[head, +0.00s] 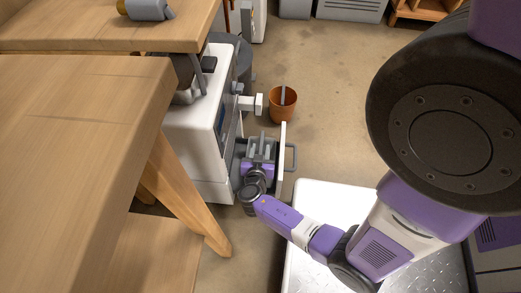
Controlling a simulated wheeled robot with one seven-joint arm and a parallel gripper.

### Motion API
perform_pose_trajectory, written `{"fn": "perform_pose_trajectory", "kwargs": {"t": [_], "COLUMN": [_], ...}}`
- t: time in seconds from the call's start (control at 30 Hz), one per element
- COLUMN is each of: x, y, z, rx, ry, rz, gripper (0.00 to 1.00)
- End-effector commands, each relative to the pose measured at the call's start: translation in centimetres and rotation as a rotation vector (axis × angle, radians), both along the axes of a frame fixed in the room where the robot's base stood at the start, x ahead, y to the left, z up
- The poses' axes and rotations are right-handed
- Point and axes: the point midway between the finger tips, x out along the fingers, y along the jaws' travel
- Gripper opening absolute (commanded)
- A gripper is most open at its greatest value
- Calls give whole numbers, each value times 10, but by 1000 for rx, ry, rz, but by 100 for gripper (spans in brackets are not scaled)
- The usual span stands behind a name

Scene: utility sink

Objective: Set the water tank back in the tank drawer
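A white machine (201,125) stands on the floor at centre left. Its drawer is pulled out to the right, showing a white front panel (282,158) with a grey loop handle (292,157). My gripper (262,145) is at the end of the purple arm, over or inside the open drawer, just left of that panel. Grey shapes lie around the fingers. I cannot tell which of them are fingers and which may be the water tank. The fingertips are too small and overlapped to show whether they are open or shut.
A wooden table (80,130) fills the left, with a leg close to the machine. A white tap-like part (251,103) juts from the machine near a terracotta pot (282,104). A grey bin (236,55) stands behind. Open floor lies to the upper right.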

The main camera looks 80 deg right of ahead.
Motion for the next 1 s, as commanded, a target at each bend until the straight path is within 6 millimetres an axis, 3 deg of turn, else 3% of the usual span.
{"fn": "perform_pose_trajectory", "kwargs": {"t": [0.27, 0.8, 1.0], "x": [0, -7, -8], "y": [0, 90, 108], "z": [3, 39, 45], "rx": [0, 1, 0], "ry": [0, 1, 0], "rz": [0, 4, 1], "gripper": [36, 36, 36]}}
